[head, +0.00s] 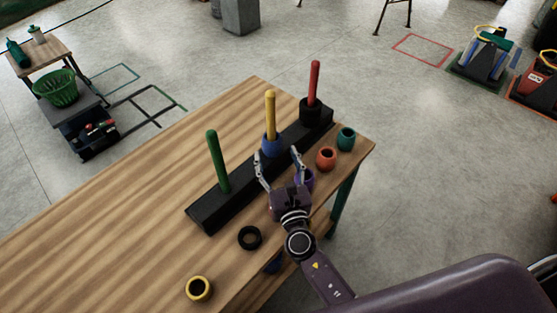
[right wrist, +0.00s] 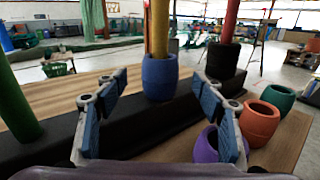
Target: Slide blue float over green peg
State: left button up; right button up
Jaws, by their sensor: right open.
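The blue float (head: 271,145) sits around the foot of the yellow peg (head: 270,112) on the black base (head: 209,213). In the right wrist view the blue float (right wrist: 160,77) is upright, straight ahead between my fingers. The green peg (head: 217,160) stands bare at the near left end of the base; it also shows at the left edge of the right wrist view (right wrist: 17,103). My right gripper (head: 277,154) is open and empty, its fingers pointing at the blue float, still short of it in the wrist view. My left gripper is not in view.
The red peg (head: 314,83) carries a black float (head: 311,110). A black ring (head: 250,238) and a yellow float (head: 199,288) lie nearer. The wooden table (head: 130,185) is clear left of the base.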

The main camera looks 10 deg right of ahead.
aim_at(272, 99)
jog(key=w, duration=0.6)
jog(key=shift+w+d, duration=0.1)
jog(key=shift+w, duration=0.15)
jog(key=c, duration=1.4)
jog(key=shift+o, duration=0.2)
notch_tip(272, 99, up, 16)
jog(key=p, duration=1.6)
jog(key=shift+r, duration=0.2)
jog(key=shift+r+p, duration=1)
jog(key=shift+r, duration=2.85)
